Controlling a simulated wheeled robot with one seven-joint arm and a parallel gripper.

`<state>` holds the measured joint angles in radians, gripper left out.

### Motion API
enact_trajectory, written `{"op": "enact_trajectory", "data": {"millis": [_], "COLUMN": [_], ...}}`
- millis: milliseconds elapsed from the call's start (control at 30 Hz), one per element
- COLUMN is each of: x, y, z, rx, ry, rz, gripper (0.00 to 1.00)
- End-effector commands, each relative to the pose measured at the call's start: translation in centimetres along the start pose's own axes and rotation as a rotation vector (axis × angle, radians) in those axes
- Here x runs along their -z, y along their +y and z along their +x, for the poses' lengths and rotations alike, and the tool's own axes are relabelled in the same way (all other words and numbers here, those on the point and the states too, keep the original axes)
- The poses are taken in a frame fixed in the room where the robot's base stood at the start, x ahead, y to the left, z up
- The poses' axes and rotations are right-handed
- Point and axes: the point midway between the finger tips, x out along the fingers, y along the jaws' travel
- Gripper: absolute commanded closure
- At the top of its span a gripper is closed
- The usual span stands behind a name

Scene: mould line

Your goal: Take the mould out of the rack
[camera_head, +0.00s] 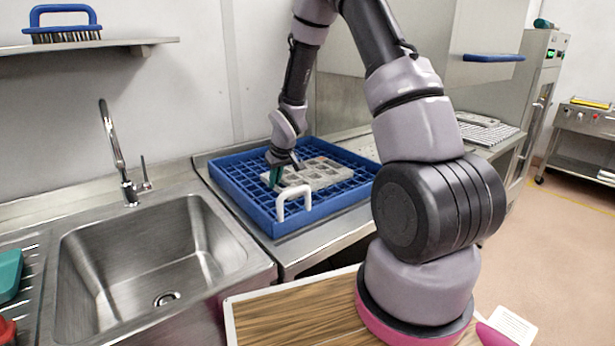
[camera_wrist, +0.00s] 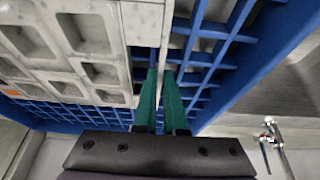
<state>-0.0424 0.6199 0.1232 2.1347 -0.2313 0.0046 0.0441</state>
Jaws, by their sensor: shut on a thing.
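The mould (camera_head: 318,172) is a pale grey speckled block with several rectangular hollows. It lies inside the blue rack (camera_head: 248,205), a low crate with a grid floor, on the steel counter. In the wrist view the mould (camera_wrist: 118,60) fills the upper left, and the rack's grid (camera_wrist: 215,60) shows beside and under it. My gripper (camera_head: 275,178) reaches down at the mould's left end. In the wrist view its green fingers (camera_wrist: 160,78) are close together at the mould's edge, shut on it. The exact contact is partly hidden.
A white arched handle (camera_head: 294,200) stands at the rack's front; what it joins is unclear. A steel sink (camera_head: 150,255) with a tap (camera_head: 122,160) is left of the rack. A shelf (camera_head: 90,46) holds a blue brush (camera_head: 63,28). A wooden board (camera_head: 300,318) lies in front.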

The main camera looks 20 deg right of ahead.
Motion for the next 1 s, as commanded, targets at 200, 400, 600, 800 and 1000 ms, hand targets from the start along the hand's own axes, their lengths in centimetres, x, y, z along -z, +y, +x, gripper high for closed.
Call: {"op": "enact_trajectory", "data": {"millis": [200,400,600,800,1000], "x": [0.1,1.1,2.6,3.8,4.6], "y": [0.0,0.1,0.1,0.1,0.0], "z": [-0.1,-2.2,-6.0,-8.8,-10.9], "rx": [0.000,-0.001,-0.002,-0.002,-0.001], "ry": [0.002,0.006,0.006,0.005,0.003], "rz": [-0.001,0.000,0.000,0.000,0.000], "gripper": [1.00,1.00,1.00,1.00,1.00]}}
